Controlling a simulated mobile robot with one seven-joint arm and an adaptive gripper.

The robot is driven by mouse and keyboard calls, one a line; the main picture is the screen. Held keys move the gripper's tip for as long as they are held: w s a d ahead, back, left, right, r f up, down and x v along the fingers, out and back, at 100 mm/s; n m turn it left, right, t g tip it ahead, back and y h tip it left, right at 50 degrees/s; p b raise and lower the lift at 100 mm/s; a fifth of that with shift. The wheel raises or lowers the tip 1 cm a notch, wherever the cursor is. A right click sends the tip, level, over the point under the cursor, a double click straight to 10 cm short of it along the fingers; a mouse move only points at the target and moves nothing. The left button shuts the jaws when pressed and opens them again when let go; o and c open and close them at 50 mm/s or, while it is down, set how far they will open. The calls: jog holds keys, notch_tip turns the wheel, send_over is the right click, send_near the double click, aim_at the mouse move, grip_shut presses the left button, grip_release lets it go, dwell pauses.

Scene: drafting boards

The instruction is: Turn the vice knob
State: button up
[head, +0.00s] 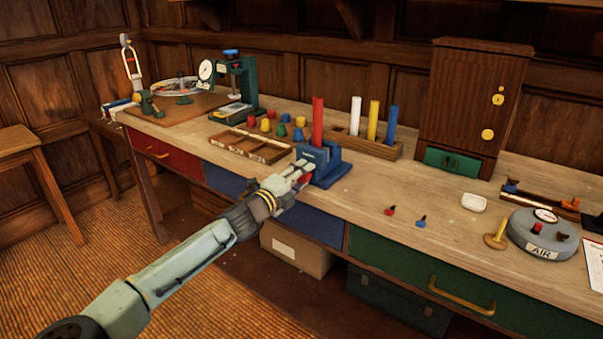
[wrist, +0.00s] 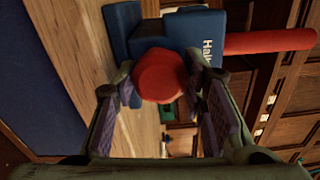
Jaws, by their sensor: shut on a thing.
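The blue vice (head: 333,172) stands near the front edge of the bench, with a red rod (head: 318,122) upright in it. In the wrist view the vice body (wrist: 185,32) shows white lettering, and its round red knob (wrist: 160,77) faces the camera. My gripper (head: 298,172) is at the front of the vice. In the wrist view its two fingers (wrist: 161,86) lie on either side of the knob, shut on it. In the head view the gripper mostly hides the knob.
A wooden tray (head: 250,146) and several coloured pegs lie left of the vice. A rack (head: 385,147) with white, yellow and blue rods stands behind it. Small red and blue pieces (head: 390,210) lie to the right. Drawers with handles (head: 460,296) are under the bench front.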

jog(key=n+p, duration=0.1)
jog(key=n, duration=0.3)
jog(key=shift+a+r+n+p, duration=0.1)
jog(key=shift+r+n+p, duration=0.05)
jog(key=shift+n+p, duration=0.25)
jog(key=n+p, duration=0.1)
jog(key=n, duration=1.3)
jog(key=shift+n, duration=0.3)
jog(key=n, duration=0.8)
jog(key=shift+w, duration=0.1)
jog(key=n, duration=0.8)
jog(key=shift+f+n, duration=0.2)
jog(key=shift+n, duration=0.1)
